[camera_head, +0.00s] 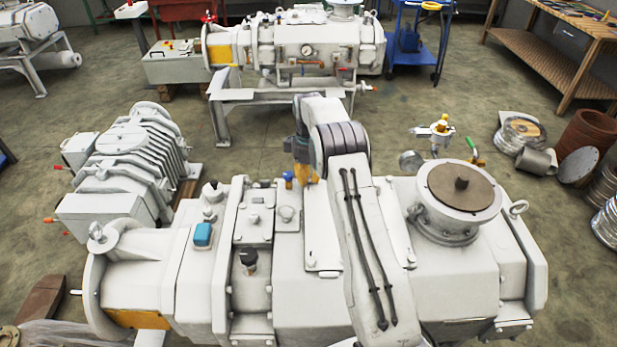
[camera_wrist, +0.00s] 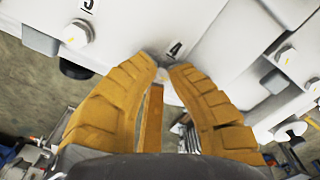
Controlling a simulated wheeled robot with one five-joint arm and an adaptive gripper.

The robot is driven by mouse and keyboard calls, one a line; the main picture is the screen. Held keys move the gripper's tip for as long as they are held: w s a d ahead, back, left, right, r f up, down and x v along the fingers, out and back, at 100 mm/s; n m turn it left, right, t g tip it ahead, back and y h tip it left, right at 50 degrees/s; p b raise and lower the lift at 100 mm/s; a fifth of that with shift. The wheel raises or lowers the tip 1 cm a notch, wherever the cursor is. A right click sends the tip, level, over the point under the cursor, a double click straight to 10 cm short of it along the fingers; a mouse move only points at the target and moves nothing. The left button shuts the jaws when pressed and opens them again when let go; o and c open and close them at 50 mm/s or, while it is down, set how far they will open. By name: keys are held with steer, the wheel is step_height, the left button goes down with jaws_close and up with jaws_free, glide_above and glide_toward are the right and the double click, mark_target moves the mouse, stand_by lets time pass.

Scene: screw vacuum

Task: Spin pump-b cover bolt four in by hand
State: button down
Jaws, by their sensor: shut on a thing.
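The white pump body (camera_head: 400,240) fills the front of the head view. In the wrist view its white surface (camera_wrist: 225,35) carries a label "4" (camera_wrist: 175,48) beside the fingertips. My gripper (camera_wrist: 167,66), with ridged ochre fingers, is shut just below that label. Between the fingers a small part of a pale round bolt, cover bolt four (camera_wrist: 170,90), shows; the fingers hide most of it, so its depth in the hole cannot be told. In the head view my gripper (camera_head: 304,174) shows only partly at the pump's far edge, behind my arm.
In the wrist view another bolt (camera_wrist: 78,34) sits by label "3", and more bolt heads (camera_wrist: 285,55) are at the right. In the head view a second pump (camera_head: 295,45) on a stand lies beyond, with open floor between.

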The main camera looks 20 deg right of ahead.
mark_target(308, 180)
steer(key=shift+f, duration=0.1)
stand_by(0.3)
steer(key=c, duration=1.1)
jaws_free()
steer(key=shift+r, duration=6.05)
